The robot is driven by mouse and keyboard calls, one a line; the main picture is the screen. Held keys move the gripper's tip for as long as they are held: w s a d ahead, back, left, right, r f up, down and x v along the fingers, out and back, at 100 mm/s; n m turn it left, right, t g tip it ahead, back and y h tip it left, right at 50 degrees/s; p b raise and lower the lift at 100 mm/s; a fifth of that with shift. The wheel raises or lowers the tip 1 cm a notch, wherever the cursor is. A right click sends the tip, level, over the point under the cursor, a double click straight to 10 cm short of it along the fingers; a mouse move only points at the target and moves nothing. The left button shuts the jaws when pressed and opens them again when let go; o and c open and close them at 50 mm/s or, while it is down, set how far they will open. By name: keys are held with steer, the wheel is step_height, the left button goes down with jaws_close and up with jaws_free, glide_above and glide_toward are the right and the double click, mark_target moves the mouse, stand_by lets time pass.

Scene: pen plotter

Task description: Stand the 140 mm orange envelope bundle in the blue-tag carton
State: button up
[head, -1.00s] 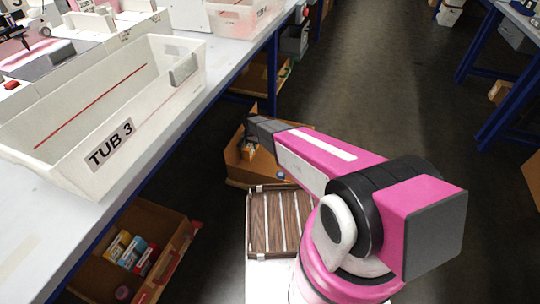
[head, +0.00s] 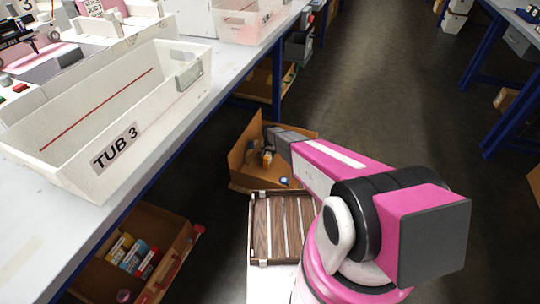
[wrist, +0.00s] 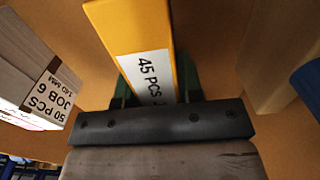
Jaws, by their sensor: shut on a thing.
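The orange envelope bundle (wrist: 130,28) is between the fingers of my gripper (wrist: 156,90) in the wrist view. Its white label reads "45 PCS"; the rest is cut off by the gripper. The blue-tag carton (head: 240,168) is an open brown box on the floor side, its small blue tag (head: 285,181) on the near edge. In the head view my gripper (head: 268,133) is over or inside this carton's opening. Brown carton walls fill the wrist view around the bundle. I cannot tell whether the bundle touches the carton floor.
A white bundle (wrist: 30,80) labelled "50 PCS JOB 6 140 MM" stands left in the wrist view. A pale block (wrist: 272,55) and a blue thing (wrist: 308,82) are at right. A slatted brown rack (head: 282,228) is nearer me. TUB 3 (head: 60,165) sits on the bench.

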steer(key=shift+f, duration=0.3)
steer(key=shift+f, duration=0.15)
steer(key=o, duration=1)
steer(key=shift+c, duration=0.2)
step_height(320, 180, up, 12)
steer(key=shift+r, duration=0.1)
steer(key=s+d+r+n, duration=0.1)
steer(key=s+d+r, duration=0.4)
steer(key=s+r, duration=0.4)
steer(key=s+d+r+n, duration=0.2)
steer(key=s+d+r, duration=0.3)
steer(key=s+r, duration=0.4)
steer(key=s+d+r+n, duration=0.1)
steer(key=s+d+r, duration=0.5)
steer(key=s+r, duration=0.4)
steer(key=s, duration=0.2)
steer(key=shift+s, duration=0.35)
